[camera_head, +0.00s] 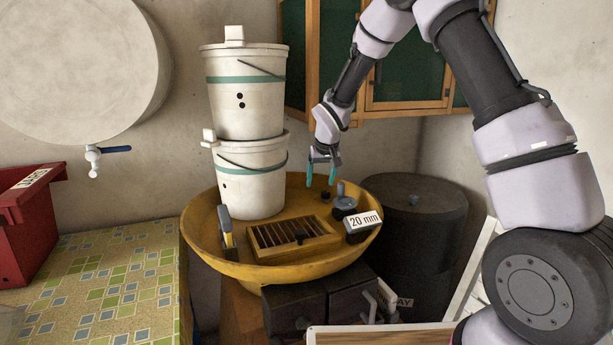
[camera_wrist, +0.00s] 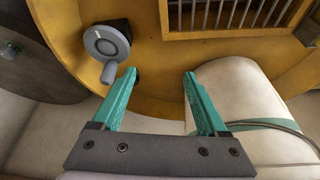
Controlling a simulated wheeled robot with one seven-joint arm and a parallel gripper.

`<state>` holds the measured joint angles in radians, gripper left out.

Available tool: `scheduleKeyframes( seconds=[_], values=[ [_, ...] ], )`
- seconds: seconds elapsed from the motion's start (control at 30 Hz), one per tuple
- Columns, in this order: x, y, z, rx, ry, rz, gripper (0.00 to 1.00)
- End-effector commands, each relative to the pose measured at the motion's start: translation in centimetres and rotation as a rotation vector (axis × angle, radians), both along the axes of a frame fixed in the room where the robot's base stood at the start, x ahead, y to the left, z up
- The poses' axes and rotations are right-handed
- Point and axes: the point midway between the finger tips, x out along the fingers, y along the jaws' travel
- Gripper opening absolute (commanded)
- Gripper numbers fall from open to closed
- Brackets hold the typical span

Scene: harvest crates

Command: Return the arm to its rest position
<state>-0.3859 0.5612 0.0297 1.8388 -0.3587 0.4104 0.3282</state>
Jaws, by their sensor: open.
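My gripper (camera_head: 321,174) has teal fingers and points down above the back of a round yellow tray (camera_head: 287,274). In the wrist view the gripper (camera_wrist: 163,75) is open, with nothing between its two fingers. In the head view my arm arches from the right and reaches down to the tray. A dark, round-topped piece with a grey handle (camera_head: 344,204) stands in the tray just right of and below the fingers. It also shows in the wrist view (camera_wrist: 106,43), left of the fingers and apart from them.
Two stacked white buckets (camera_head: 247,95) stand in the tray close left of my gripper. A slatted wooden box (camera_head: 293,238) and a "20 mm" block (camera_head: 363,222) lie in front. A green-panelled cabinet (camera_head: 406,86) is behind my arm. A black drum (camera_head: 421,235) stands right.

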Motion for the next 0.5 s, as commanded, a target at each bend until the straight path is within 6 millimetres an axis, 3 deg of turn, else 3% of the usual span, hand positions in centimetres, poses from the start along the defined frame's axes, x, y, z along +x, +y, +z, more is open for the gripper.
scheduleKeyframes(
  seconds=[0.33,0.5],
  values=[
    [-2.4,-4.7,7.3,0.03,-0.023,-0.09,0.76],
    [-5.6,-8.5,12.8,0.063,-0.041,-0.161,0.76]
  ],
)
